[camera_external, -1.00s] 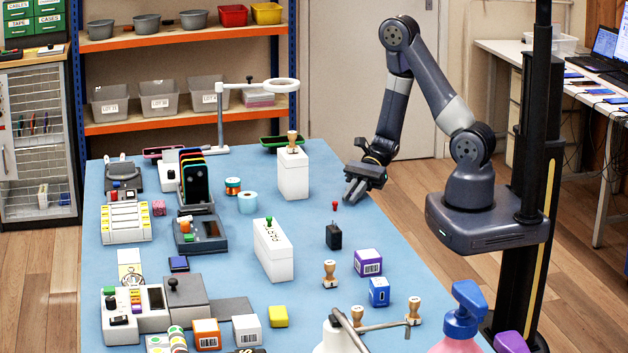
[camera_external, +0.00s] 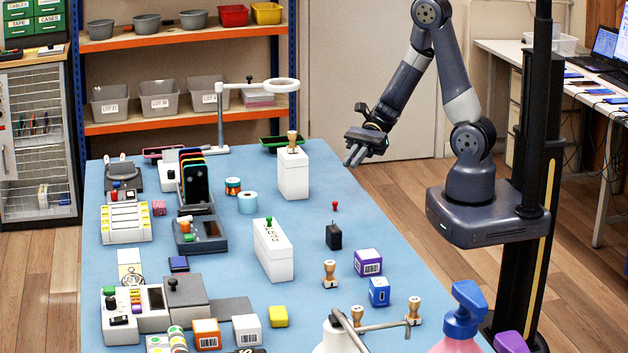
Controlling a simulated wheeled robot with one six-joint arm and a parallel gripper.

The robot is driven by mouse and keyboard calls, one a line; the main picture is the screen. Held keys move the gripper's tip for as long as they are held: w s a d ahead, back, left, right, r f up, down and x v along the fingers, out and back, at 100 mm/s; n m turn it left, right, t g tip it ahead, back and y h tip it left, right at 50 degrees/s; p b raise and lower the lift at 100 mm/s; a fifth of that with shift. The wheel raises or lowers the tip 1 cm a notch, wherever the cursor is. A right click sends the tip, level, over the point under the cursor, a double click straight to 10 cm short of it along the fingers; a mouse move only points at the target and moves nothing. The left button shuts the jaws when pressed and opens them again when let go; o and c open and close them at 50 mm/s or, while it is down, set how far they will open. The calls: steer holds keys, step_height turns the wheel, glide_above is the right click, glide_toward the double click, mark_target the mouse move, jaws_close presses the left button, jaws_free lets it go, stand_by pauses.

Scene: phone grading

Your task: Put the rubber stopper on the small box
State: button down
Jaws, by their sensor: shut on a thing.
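My gripper (camera_external: 353,162) is shut in the air above the right far part of the blue table. What it holds is hidden or too small to make out, so I cannot tell whether it is the rubber stopper. Several small boxes stand on the table: a purple box (camera_external: 368,263), a blue box (camera_external: 379,292), an orange box (camera_external: 206,334) and a white box (camera_external: 247,330). I cannot tell which one is the small box of the task.
A tiny red knobbed piece (camera_external: 335,206) and a black block (camera_external: 333,237) are on the table (camera_external: 330,180) below my gripper. Two tall white boxes (camera_external: 293,177) stand to the left, with a stamp on the far one. Wooden stamps (camera_external: 330,274) stand nearer.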

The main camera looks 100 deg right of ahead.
steer(key=w+a+n+g+y+b, duration=0.2)
steer(key=w+a, duration=0.3)
steer(key=a, duration=0.1)
step_height(320, 180, up, 4)
steer(key=n+g+y+b, duration=0.2)
steer(key=n+g+b, duration=0.3)
steer(key=n+g, duration=0.1)
glide_above(368, 254)
step_height(368, 254, down, 9)
steer(key=shift+f+b, duration=0.15)
steer(key=shift+b, duration=0.65)
steer(key=shift+f, duration=0.1)
steer(key=shift+f, duration=0.15)
steer(key=c, duration=1.5)
jaws_free()
